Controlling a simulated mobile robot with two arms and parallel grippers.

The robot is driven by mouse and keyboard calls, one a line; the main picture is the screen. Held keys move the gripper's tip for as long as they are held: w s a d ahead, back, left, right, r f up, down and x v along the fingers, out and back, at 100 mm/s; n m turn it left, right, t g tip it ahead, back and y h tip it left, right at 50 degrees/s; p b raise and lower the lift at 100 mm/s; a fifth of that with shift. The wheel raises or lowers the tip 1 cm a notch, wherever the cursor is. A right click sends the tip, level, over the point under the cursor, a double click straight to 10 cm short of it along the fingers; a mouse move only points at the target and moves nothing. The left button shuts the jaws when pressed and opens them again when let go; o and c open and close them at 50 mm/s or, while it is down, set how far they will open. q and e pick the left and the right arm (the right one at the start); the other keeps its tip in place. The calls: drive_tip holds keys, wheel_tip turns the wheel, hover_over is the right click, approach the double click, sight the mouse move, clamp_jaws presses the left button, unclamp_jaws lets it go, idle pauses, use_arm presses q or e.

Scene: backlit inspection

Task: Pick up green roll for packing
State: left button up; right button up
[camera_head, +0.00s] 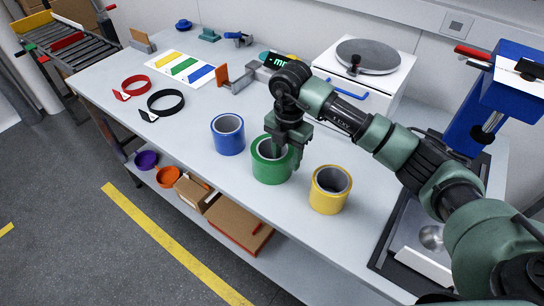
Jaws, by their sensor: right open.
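A green roll (269,172) stands upright on the grey workbench (230,185), between a blue roll (228,140) on its left and a yellow roll (329,198) on its right. My right gripper (287,152) is open and points down at the green roll's top. Its fingers overlap the roll's opening and its far right rim in the picture. I cannot tell whether a finger is inside the roll or only above it. The roll's back rim is partly hidden by the gripper. My left gripper is not in view.
A white box with a round grey plate (368,55) stands behind my right arm. A blue press-like device (497,95) is at the right. Red (133,86) and black (165,103) rings lie left. A lower shelf holds cardboard boxes (235,222) and purple and orange cups (168,176).

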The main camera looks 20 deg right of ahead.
wheel_tip(320, 180, down, 4)
drive_tip(key=shift+d+f+p, duration=0.15)
drive_tip(key=shift+p, duration=0.4)
clamp_jaws()
idle(0.9)
drive_tip(key=shift+w, duration=0.15)
